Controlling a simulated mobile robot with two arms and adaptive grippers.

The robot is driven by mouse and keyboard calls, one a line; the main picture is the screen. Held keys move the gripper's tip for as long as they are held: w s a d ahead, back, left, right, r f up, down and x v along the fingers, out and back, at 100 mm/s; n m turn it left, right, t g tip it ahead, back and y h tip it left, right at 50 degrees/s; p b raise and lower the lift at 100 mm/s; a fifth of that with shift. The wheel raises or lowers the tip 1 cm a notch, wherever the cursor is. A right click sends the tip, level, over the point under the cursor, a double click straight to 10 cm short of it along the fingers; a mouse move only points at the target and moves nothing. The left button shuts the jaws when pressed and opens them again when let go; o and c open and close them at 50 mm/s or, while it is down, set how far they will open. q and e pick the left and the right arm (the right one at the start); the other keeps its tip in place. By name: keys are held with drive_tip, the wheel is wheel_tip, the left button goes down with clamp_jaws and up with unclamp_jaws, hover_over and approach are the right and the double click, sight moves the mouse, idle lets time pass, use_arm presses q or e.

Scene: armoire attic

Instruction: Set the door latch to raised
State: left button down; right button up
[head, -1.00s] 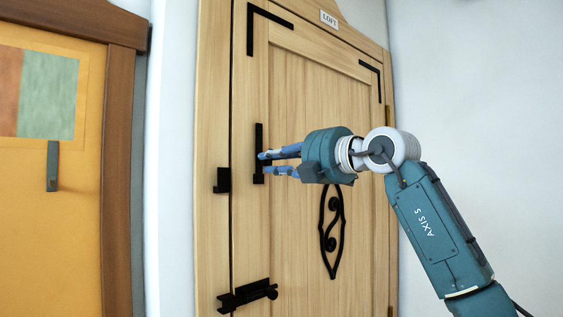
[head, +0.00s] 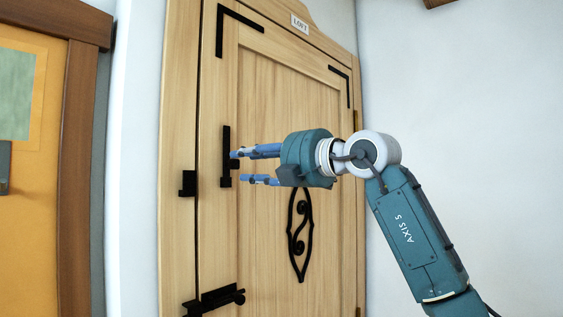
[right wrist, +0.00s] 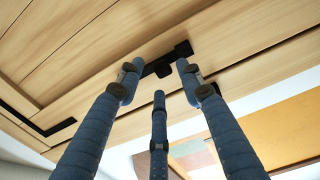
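The door latch (head: 226,146) is a black upright bar on the left part of the wooden door (head: 275,110). A black catch (head: 188,184) is on the frame to its left, lower down; the bar does not lie across it. My right gripper (head: 238,167) is open, its blue fingers pointing left at the latch's lower part. The fingertips partly overlap the latch, and I cannot tell whether they touch it. In the right wrist view, the black latch (right wrist: 164,66) shows between the spread fingertips. My left gripper is not in view.
A black bolt (head: 215,300) is low on the door, and a black scroll ornament (head: 300,235) is below my right gripper. A brown-framed board (head: 30,150) stands at left. A bare white wall (head: 460,110) is at right.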

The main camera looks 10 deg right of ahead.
drive_tip(key=v, duration=0.9)
drive_tip(key=shift+d, duration=0.5)
drive_tip(key=shift+s, duration=0.1)
